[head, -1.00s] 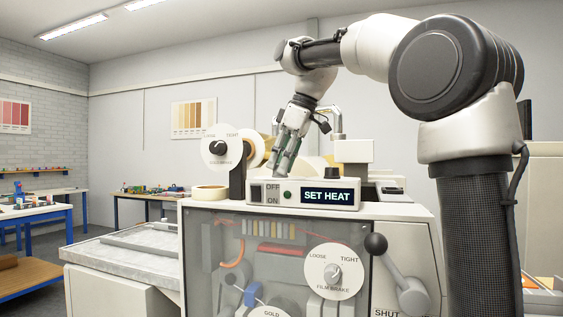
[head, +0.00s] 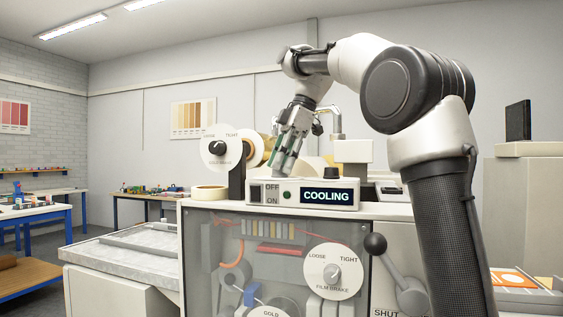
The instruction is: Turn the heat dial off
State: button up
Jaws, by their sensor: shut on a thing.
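My gripper (head: 283,158) points down behind the control box (head: 268,207), with its fingertips close to the box's top edge. It is shut, apparently on the heat dial, which the fingers and box hide from this view; I cannot read its setting. The box's display (head: 326,197) reads COOLING.
A gold brake dial (head: 217,147) and tape rolls stand left of my gripper. A film brake dial (head: 332,271) and a black-knobbed lever (head: 376,244) are on the machine's front. A bent metal pipe (head: 337,118) rises close behind my gripper.

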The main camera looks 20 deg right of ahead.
dwell(0.3)
jog(key=o, duration=1)
jog(key=shift+r, duration=0.1)
jog(key=shift+d+r, duration=0.2)
jog(key=shift+r, duration=0.1)
jog(key=shift+d+r, duration=0.95)
jog(key=shift+r, duration=0.1)
jog(key=s+d, duration=0.1)
jog(key=d, duration=1)
jog(key=shift+s, duration=0.2)
